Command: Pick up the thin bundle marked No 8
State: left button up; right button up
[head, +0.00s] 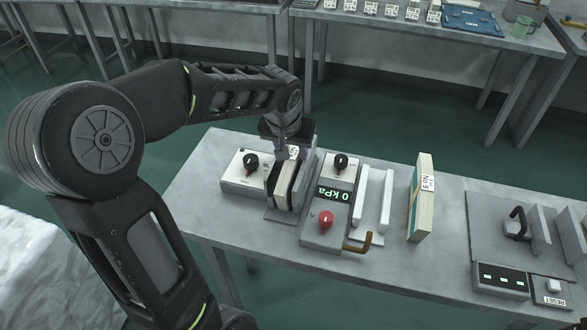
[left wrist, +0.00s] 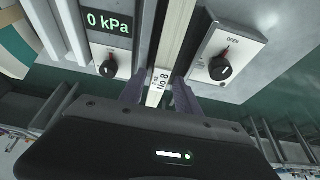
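The thin bundle marked No 8 (head: 286,186) stands upright between the grey plates of a press on the table. In the left wrist view its white label (left wrist: 160,91) reads No 8. My left gripper (head: 283,153) is down at the bundle's labelled end. In the left wrist view its two fingers (left wrist: 160,95) lie one on each side of the bundle, close to it. I cannot tell whether they touch it. The bundle's lower part is hidden between the plates. My right gripper is not in view.
A box with a black knob (head: 243,170) flanks the press. A panel (head: 324,215) reading 0 kPa has a red knob. White rails (head: 375,200) and an upright No 9 bundle (head: 420,205) stand right. A grey fixture (head: 490,220) is farther right. The table's front left is clear.

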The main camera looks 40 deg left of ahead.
pick_arm(q)
grip_shut()
dwell(1.1)
